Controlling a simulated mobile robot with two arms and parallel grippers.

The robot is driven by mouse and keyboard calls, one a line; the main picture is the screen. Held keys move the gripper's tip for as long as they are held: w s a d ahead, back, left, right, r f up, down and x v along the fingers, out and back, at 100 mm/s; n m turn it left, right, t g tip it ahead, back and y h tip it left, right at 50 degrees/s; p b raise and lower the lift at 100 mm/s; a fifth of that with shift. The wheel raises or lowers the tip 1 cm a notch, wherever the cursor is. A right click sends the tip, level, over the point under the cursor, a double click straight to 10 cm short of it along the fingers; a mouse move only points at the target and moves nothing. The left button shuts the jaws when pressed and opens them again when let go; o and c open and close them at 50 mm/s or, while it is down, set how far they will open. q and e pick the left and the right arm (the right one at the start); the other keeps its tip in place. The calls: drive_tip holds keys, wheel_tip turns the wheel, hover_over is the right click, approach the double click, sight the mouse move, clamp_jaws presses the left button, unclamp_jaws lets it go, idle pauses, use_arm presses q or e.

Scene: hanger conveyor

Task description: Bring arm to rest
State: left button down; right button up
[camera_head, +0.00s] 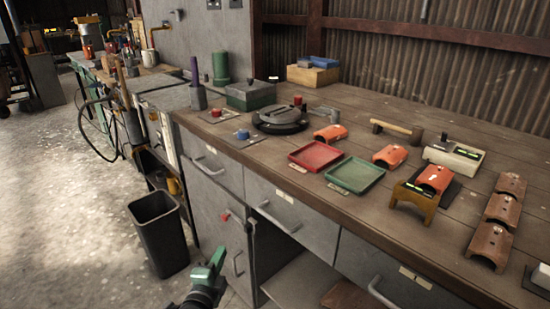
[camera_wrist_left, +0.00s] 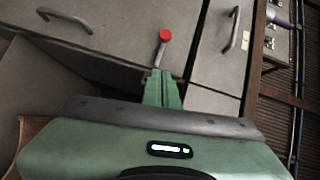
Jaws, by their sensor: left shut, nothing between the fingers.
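My left gripper (camera_head: 217,256) is low in front of the bench cabinets at the bottom of the head view. Its green fingers are shut with nothing between them. They also show in the left wrist view (camera_wrist_left: 160,76), pointing toward the grey cabinet front. A red-tipped lever (camera_head: 226,215) is on the cabinet front above the gripper; it shows just beyond the fingertips in the left wrist view (camera_wrist_left: 165,36). I cannot tell whether the fingers touch its stem. My right gripper is in neither view.
The wooden bench top (camera_head: 270,170) holds a red tray (camera_head: 315,156), a green tray (camera_head: 355,174) and several curved orange and brown pieces. Drawer handles (camera_head: 278,216) stick out from the front. A black bin (camera_head: 160,232) stands left on open floor (camera_head: 60,200).

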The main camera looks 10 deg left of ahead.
use_arm(q)
drive_tip(key=s+d+f+n+g, duration=0.1)
drive_tip(key=s+f+n+g, duration=0.4)
drive_tip(key=s+f, duration=0.75)
drive_tip(key=s+f+n+g, duration=0.55)
drive_tip(key=s+f, duration=0.45)
drive_tip(key=f, duration=0.6)
drive_tip(key=s+d+f+n+g, duration=0.2)
drive_tip(key=s+f+n+g, duration=0.3)
drive_tip(key=s, duration=0.9)
drive_tip(key=s+a+m+p, duration=0.1)
drive_tip(key=s+a+p, duration=0.2)
drive_tip(key=s+p, duration=1.2)
drive_tip(key=shift+r, duration=0.25)
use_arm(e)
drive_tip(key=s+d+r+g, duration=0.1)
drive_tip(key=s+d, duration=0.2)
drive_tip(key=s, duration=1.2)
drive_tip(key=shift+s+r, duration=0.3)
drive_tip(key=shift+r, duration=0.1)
use_arm(q)
drive_tip(key=shift+s+a, duration=0.1)
drive_tip(key=c, duration=2.1)
unclamp_jaws()
drive_tip(key=shift+c, duration=0.2)
